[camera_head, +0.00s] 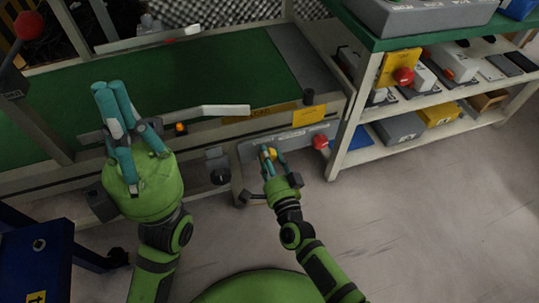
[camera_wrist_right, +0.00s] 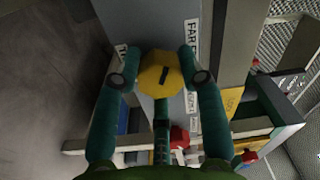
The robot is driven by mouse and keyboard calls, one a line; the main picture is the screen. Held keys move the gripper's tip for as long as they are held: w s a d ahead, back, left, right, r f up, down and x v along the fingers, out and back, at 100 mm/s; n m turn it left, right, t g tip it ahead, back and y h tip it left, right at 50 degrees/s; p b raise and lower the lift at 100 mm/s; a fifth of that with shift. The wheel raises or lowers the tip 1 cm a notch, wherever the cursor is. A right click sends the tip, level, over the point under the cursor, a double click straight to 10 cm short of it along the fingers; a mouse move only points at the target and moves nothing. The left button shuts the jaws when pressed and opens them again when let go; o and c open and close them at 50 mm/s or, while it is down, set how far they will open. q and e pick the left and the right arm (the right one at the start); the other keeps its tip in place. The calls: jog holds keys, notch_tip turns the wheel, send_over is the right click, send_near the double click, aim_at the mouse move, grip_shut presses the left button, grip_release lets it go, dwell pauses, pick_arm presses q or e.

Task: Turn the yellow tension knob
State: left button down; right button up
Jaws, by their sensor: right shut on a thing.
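The yellow tension knob (camera_head: 268,153) is on the grey panel (camera_head: 302,138) at the conveyor's front side.
A red knob (camera_head: 320,141) sits on the same panel, right of the yellow one. A dark knob (camera_head: 220,176) is to the left. A shelf unit (camera_head: 385,135) with boxes stands at right. A blue cabinet (camera_head: 38,255) is at lower left. The floor at right is clear.

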jog(key=shift+d+r, duration=0.1)
dwell(0.4)
jog(key=o, duration=1.1)
jog(key=shift+o, duration=0.2)
jog(key=v, duration=1.2)
